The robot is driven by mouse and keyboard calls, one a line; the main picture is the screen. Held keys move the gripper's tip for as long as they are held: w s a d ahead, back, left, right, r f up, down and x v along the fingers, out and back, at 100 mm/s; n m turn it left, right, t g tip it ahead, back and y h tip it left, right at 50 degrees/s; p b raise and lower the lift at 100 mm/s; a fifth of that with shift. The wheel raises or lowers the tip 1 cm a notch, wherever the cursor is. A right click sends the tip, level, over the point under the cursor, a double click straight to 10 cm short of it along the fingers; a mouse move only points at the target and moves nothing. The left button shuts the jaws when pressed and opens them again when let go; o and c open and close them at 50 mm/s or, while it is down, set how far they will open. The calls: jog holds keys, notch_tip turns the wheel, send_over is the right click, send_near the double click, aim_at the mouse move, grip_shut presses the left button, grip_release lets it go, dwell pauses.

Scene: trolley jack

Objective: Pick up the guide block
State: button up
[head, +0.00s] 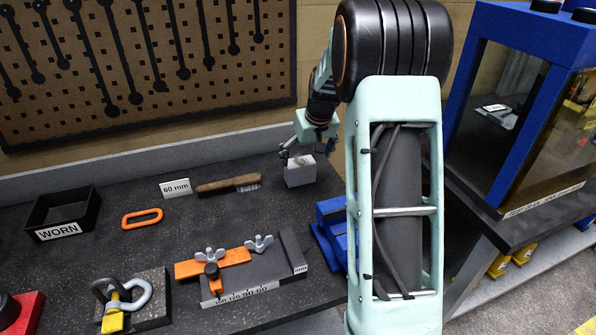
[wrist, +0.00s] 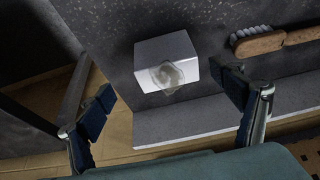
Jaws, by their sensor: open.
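The guide block is not labelled in view; a light grey block (head: 300,172) with a pale round patch on top stands on the dark bench near the back edge, and I take it for the guide block. In the wrist view the block (wrist: 150,52) lies ahead of and between my spread fingers, nearer the right one. My gripper (head: 309,151) is at the block from behind and above in the head view. In the wrist view my gripper (wrist: 165,108) is open with nothing between its pads. I cannot tell whether a finger touches the block.
A wooden-handled brush (head: 229,184) lies left of the block, close to my right finger in the wrist view. A "60 mm" card (head: 175,188), an orange link (head: 142,218) and a "WORN" tray (head: 62,215) are farther left. A clamping fixture (head: 240,270) and blue vise-like part (head: 330,233) stand in front.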

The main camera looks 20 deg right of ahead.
aim_at(301, 163)
jog(key=x, duration=0.3)
jog(key=shift+r, duration=0.1)
jog(key=x, duration=0.2)
jog(key=p+x, duration=0.1)
jog(key=x, duration=0.1)
jog(key=shift+w+a+r, duration=0.15)
jog(key=shift+w+a, duration=0.05)
jog(key=shift+a, duration=0.2)
jog(key=shift+w+f, duration=0.25)
jog(key=shift+f, duration=0.35)
jog(key=shift+c, duration=0.3)
jog(key=c, duration=2)
jog(key=shift+w+r, duration=0.1)
jog(key=shift+c, duration=0.6)
jog(key=shift+r, duration=0.1)
